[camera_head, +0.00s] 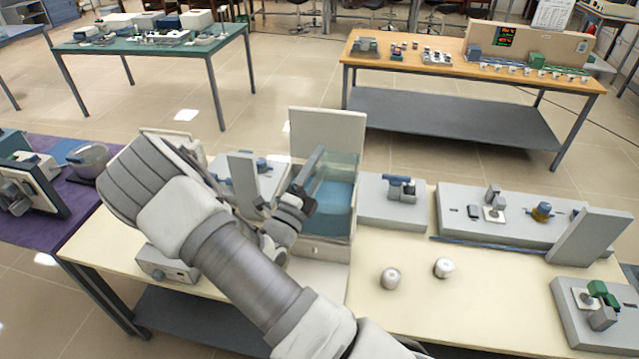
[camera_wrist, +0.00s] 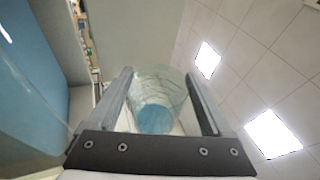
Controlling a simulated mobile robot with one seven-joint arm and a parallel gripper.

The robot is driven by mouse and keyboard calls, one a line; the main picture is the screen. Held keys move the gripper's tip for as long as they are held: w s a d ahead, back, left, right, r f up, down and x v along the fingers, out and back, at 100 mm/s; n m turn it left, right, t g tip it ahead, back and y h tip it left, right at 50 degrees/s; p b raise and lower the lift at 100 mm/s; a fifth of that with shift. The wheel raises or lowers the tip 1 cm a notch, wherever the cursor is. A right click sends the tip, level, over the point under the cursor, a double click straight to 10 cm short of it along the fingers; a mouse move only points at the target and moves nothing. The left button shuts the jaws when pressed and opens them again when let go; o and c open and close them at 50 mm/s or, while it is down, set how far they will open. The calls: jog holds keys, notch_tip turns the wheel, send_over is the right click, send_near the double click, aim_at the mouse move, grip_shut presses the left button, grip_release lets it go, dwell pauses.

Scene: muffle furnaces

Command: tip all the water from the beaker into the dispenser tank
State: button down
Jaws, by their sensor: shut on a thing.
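The dispenser tank (camera_head: 338,205) is a clear-walled box with blue water in it, at the middle of the near table. Its pale lid (camera_head: 328,131) stands upright behind it. My gripper (camera_head: 312,176) is at the tank's left side, near the top, partly in front of it. In the wrist view my gripper (camera_wrist: 158,100) is shut on the clear glass beaker (camera_wrist: 160,78), which sits between the two fingers. Blue shows in the beaker's lower part in that view. The beaker is hard to make out in the head view, so I cannot tell its exact tilt.
Grey devices (camera_head: 395,200) stand right of the tank. Two small white-topped cylinders (camera_head: 390,278) are on the front table, with clear surface around them. A grey box (camera_head: 165,264) is left of my arm. A metal bowl (camera_head: 88,160) stands on the purple-covered table.

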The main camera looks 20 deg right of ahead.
aim_at(330, 165)
dwell(0.4)
jog(key=m+g, duration=0.1)
jog(key=m, duration=0.2)
jog(key=d+m+g, duration=0.1)
jog(key=m, duration=0.1)
jog(key=shift+s+f+g, duration=0.1)
jog(key=shift+s+g, duration=0.2)
jog(key=shift+s, duration=0.05)
jog(key=m+g, duration=0.1)
jog(key=m, duration=0.1)
jog(key=d+r+m, duration=0.1)
jog(key=m, duration=0.1)
jog(key=shift+s+d+r+g+y, duration=0.1)
jog(key=shift+s+r+g+y, duration=0.05)
jog(key=shift+s+g+y, duration=0.2)
jog(key=shift+s+d+m+g, duration=0.1)
jog(key=shift+m+g, duration=0.15)
jog(key=shift+m, duration=0.05)
jog(key=m, duration=0.1)
jog(key=d+r+m+y, duration=0.1)
jog(key=m, duration=0.1)
jog(key=shift+s+r+g, duration=0.15)
jog(key=shift+s+g, duration=0.2)
jog(key=shift+g, duration=0.05)
jog(key=shift+m+y, duration=0.25)
jog(key=shift+m, duration=0.05)
